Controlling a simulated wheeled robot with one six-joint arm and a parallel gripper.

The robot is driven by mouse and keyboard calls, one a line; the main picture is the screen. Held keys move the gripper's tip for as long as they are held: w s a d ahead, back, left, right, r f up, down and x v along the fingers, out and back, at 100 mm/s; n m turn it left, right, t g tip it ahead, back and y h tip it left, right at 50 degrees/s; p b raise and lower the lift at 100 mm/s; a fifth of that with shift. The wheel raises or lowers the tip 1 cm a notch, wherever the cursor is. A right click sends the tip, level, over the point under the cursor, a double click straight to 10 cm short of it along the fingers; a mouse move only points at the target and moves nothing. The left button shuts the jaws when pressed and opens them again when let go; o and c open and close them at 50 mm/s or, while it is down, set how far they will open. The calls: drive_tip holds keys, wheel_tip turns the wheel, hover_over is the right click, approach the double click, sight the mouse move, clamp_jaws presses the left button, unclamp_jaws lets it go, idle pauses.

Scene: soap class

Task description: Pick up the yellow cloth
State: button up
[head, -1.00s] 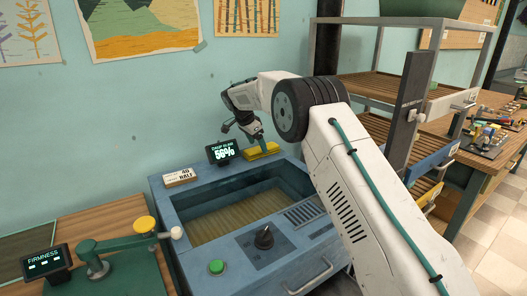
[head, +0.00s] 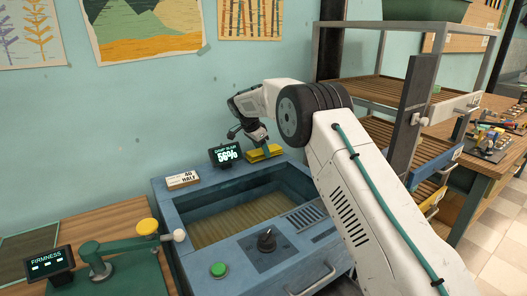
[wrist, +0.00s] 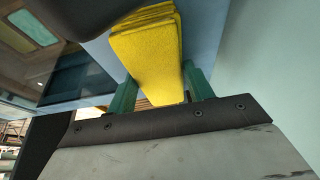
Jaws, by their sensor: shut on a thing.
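The yellow cloth (head: 254,156) is a folded, layered stack at the back right corner of the blue basin unit, beside the small display. In the wrist view the cloth (wrist: 150,55) lies between the two green fingers of my gripper (wrist: 160,92). My gripper (head: 262,149) is shut on the cloth from above. In the head view the fingers partly cover the cloth. I cannot tell whether the cloth is clear of the surface.
The blue basin (head: 162,205) has a knob (head: 266,240) and a green button (head: 218,269) at its front. A display reading 56% (head: 225,155) and a small sign (head: 183,180) stand on its back rim. A shelf rack (head: 372,72) is at the right.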

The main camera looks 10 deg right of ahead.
wheel_tip(320, 180, up, 3)
drive_tip(key=shift+f, duration=0.2)
drive_tip(key=shift+s+r, duration=0.15)
drive_tip(key=shift+r, duration=0.2)
drive_tip(key=s, duration=0.5)
drive_tip(key=s+r, duration=0.1)
drive_tip(key=s, duration=0.9)
drive_tip(key=shift+r, duration=0.15)
drive_tip(key=shift+s, duration=0.4)
drive_tip(key=shift+o, duration=0.4)
drive_tip(key=shift+d, duration=0.15)
